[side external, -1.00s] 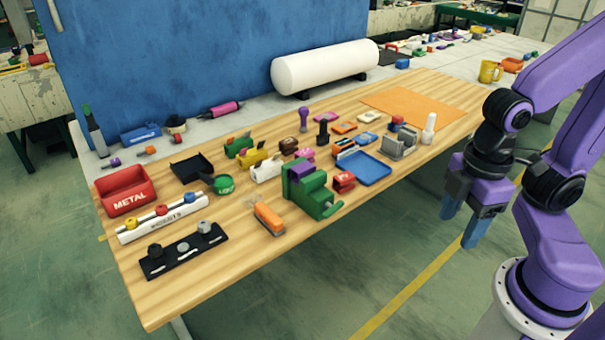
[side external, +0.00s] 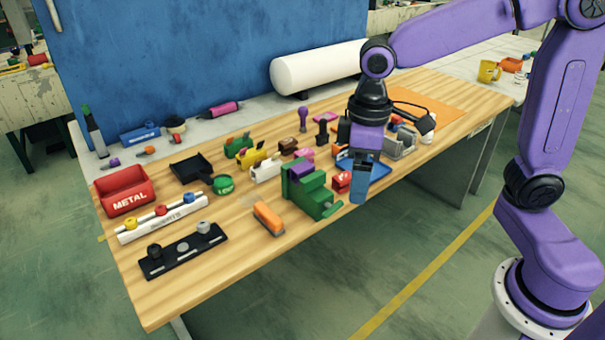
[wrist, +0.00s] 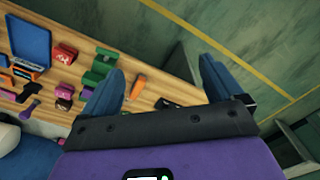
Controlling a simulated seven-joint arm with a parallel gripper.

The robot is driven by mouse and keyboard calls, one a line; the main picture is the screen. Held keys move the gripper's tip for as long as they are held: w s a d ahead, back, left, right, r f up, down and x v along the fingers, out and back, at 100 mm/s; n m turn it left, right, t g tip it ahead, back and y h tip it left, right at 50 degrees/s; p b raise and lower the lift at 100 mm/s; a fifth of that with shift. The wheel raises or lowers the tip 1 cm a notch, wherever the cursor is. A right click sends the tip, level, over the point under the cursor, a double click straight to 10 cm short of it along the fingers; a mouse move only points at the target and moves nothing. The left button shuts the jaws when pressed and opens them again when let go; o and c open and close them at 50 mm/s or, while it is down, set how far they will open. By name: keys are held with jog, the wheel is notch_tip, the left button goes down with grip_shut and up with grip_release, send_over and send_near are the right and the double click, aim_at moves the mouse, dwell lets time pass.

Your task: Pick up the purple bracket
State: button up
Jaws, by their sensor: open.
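The purple bracket (side external: 301,169) sits at the top of a green vise (side external: 312,199) near the front middle of the wooden table. Only its upper part shows clearly in the side view. My gripper (side external: 360,192) points down just to the right of the vise, near the table's front edge, and is apart from it. In the wrist view my gripper (wrist: 160,80) has its two blue fingers spread with nothing between them.
An orange-handled tool (side external: 268,217) lies left of the vise. A red block (side external: 342,182) and a blue tray (side external: 382,170) are close by my gripper. A white tape dispenser (side external: 266,171) stands behind the vise.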

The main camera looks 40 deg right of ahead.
jog(key=w+d+m, duration=0.1)
jog(key=w+m, duration=0.3)
jog(key=w, duration=1.2)
jog(key=m, duration=0.4)
send_over(302, 167)
notch_tip(302, 167, down, 2)
jog(key=f, duration=0.1)
notch_tip(302, 167, down, 10)
jog(key=shift+s+f, duration=0.1)
jog(key=shift+f, duration=0.1)
jog(key=shift+d+f, duration=0.1)
jog(key=shift+f, duration=3.05)
jog(key=c, duration=1.1)
